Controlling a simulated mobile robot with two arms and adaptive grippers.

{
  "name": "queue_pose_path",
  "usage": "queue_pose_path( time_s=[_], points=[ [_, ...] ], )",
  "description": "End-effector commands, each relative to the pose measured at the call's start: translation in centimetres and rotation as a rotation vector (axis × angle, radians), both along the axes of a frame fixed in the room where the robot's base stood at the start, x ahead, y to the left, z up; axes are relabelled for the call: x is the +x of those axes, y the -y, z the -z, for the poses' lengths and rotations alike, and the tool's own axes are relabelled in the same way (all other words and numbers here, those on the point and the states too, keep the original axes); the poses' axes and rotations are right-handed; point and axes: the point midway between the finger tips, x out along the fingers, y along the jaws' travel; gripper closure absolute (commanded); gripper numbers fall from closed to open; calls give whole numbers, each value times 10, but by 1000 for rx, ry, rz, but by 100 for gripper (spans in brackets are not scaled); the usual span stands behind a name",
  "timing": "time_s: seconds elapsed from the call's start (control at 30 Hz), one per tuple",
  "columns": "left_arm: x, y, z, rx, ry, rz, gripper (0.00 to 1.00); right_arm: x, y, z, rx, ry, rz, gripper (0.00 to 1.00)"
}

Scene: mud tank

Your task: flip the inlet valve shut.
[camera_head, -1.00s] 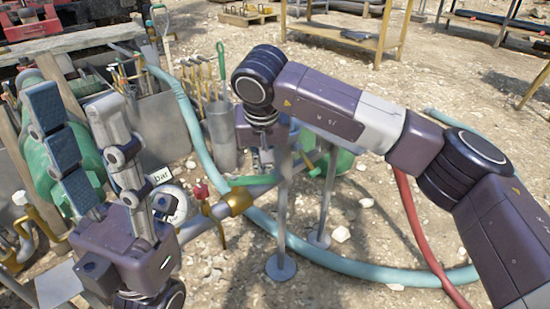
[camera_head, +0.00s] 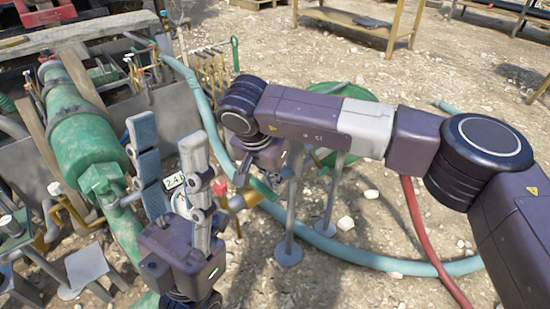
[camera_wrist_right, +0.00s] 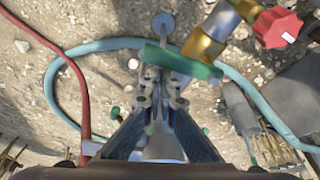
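The inlet valve shows as a brass body (camera_wrist_right: 205,45) with a green lever (camera_wrist_right: 178,62) in the right wrist view. In the head view the lever (camera_head: 264,188) slants beside the brass body (camera_head: 250,198), partly hidden. My right gripper (camera_wrist_right: 163,75) points at the lever, which crosses just in front of its fingertips. I cannot tell whether they touch or how far the fingers are parted. In the head view my right gripper (camera_head: 268,165) is mostly hidden below its wrist. My left gripper (camera_head: 166,130) has its fingers up and apart, empty, left of the valve.
A red knob (camera_wrist_right: 278,27) is beside the brass body. A green tank (camera_head: 82,135) stands at left. Blue (camera_head: 375,262) and red (camera_head: 415,225) hoses lie on the gravel. Grey stands (camera_head: 291,215) rise below my right gripper.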

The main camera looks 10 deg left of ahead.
Motion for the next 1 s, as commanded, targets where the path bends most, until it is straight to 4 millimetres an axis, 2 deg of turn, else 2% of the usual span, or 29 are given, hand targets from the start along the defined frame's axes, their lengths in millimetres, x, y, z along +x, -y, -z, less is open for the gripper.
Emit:
queue_pose_path(
  time_s=[0.33,0.83,1.0],
  points=[
    [0,0,-4,0,-1,1,60,-9,-4,1,0,-5,-5,100],
    [0,0,-4,0,1,0,60,-13,-7,2,2,-10,-11,100],
    [0,-1,-5,-2,5,-2,60,-15,-9,-6,4,-8,-13,100]
  ],
)
